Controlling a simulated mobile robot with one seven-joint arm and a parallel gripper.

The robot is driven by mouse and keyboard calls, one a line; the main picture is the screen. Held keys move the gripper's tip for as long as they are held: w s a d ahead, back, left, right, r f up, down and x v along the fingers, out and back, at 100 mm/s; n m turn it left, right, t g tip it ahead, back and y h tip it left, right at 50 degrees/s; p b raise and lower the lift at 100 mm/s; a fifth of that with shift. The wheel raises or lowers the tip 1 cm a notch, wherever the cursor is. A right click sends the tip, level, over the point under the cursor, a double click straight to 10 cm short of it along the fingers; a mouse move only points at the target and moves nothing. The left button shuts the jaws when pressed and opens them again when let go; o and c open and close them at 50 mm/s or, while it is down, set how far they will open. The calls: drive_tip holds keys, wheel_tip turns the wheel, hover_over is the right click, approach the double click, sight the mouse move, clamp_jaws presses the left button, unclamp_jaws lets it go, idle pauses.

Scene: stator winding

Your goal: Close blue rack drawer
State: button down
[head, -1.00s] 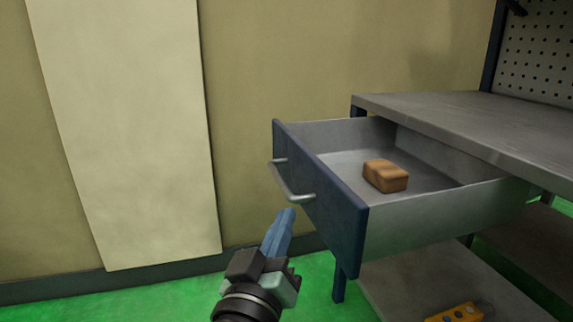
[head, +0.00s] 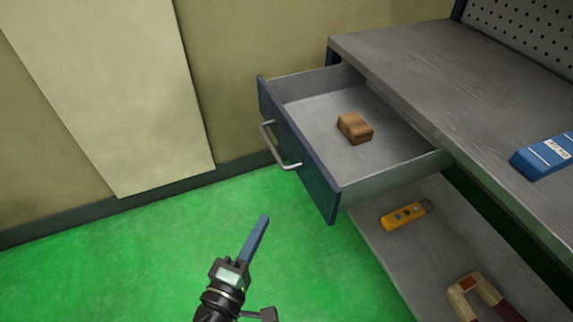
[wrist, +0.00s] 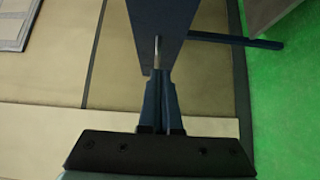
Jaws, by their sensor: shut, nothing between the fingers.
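The blue-fronted rack drawer (head: 300,150) stands pulled out from under the grey worktop in the head view. Its front carries a metal bar handle (head: 277,148). A brown block (head: 355,128) lies inside the drawer. My gripper (head: 263,220) is shut and empty, in front of the drawer and lower in the picture than the handle. In the wrist view my gripper (wrist: 158,82) points towards the blue drawer front (wrist: 160,20). The handle (wrist: 157,50) shows there edge-on, just beyond the fingertips. I cannot tell whether they touch, but the head view shows a gap.
The worktop (head: 430,75) bears a blue box (head: 543,156) at the right. The lower shelf (head: 400,245) holds a yellow device (head: 405,215) and a tan and red curved item (head: 480,297). The green floor (head: 130,260) before the drawer is clear. A wall stands behind.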

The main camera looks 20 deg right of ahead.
approach(305, 170)
drive_tip(key=x, duration=0.5)
drive_tip(key=shift+w+a+f+b, duration=0.1)
drive_tip(key=shift+w+a+b, duration=0.1)
drive_tip(key=shift+w+b, duration=0.2)
drive_tip(key=shift+d, duration=0.45)
